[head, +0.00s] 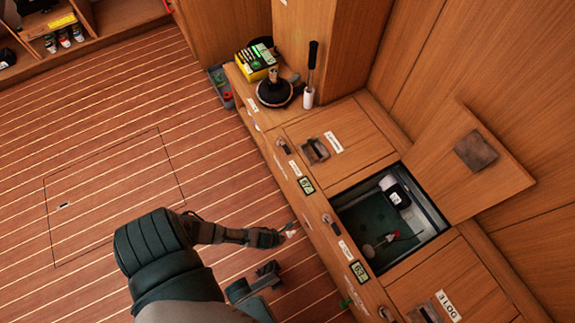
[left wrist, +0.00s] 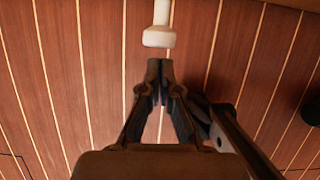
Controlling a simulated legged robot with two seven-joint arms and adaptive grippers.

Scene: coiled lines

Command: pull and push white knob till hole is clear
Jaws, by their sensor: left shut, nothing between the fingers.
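The white knob (left wrist: 158,32) hangs on a white stem at the top of the left wrist view. In the head view a small pale piece (head: 291,232) shows just past my left fingertips, beside the cabinet front; it looks like the same knob. My left gripper (left wrist: 160,68) is shut and empty, its tips just below the knob's end in the picture; I cannot tell whether they touch. It also shows in the head view (head: 277,238). The open hatch hole (head: 383,221) has a dark green bottom with a pale round piece and a thin red-tipped piece in it.
The hatch lid (head: 468,160) stands open against the wall. A black plunger-like tool (head: 274,91), a white-and-black handled tool (head: 310,75) and a yellow-green box (head: 256,62) stand on the cabinet top. The striped floor (head: 90,130) left of the cabinet is clear.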

